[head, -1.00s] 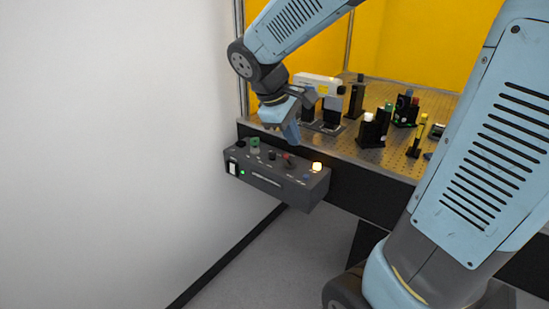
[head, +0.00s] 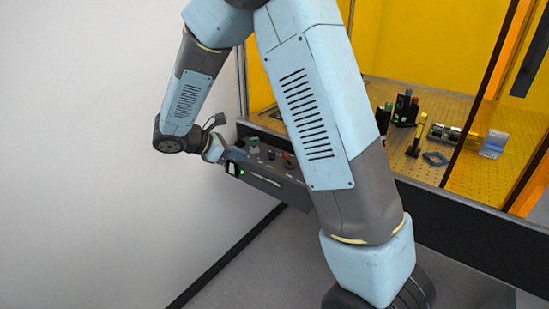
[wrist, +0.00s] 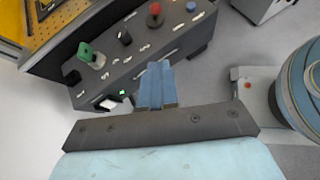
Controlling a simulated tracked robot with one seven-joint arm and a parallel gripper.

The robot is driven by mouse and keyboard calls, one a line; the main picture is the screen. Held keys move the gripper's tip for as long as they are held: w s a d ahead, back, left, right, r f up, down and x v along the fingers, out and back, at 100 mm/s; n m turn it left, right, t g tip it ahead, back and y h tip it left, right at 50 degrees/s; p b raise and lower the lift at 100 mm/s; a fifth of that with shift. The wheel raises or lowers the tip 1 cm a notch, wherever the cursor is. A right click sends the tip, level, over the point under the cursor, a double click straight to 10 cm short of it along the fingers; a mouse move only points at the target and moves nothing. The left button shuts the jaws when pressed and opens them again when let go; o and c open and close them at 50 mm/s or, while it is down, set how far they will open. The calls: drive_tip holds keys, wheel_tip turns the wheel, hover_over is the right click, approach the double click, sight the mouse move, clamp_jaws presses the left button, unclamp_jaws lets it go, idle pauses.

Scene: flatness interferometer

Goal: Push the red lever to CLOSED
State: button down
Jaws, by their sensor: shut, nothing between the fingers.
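The red lever (head: 287,158) stands on the top panel of a dark grey control box (head: 268,183) mounted at the table's front edge. In the wrist view the red lever (wrist: 155,9) shows near the top edge, with a dark base. Small panel labels are too blurred to read. My gripper (head: 236,154) is at the left end of the box, apart from the lever and to its left. In the wrist view its blue fingers (wrist: 158,68) are together and empty, over the box's front side. Contact with the box cannot be told.
A green knob (wrist: 86,52), a black knob (wrist: 124,38) and a blue button (wrist: 191,6) share the panel. A perforated optical table (head: 395,160) with several small mounts lies behind. A white wall (head: 90,150) bounds the left.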

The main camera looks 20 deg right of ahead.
idle(0.4)
approach(288, 160)
drive_tip(key=shift+w+a+f+x, duration=0.1)
drive_tip(key=shift+a+f+x, duration=0.05)
drive_tip(key=shift+x, duration=0.85)
drive_tip(key=shift+w+a+f+x, duration=0.1)
drive_tip(key=shift+w+f+x, duration=0.05)
drive_tip(key=shift+x, duration=0.8)
drive_tip(key=shift+d, duration=0.15)
drive_tip(key=shift+a, duration=0.2)
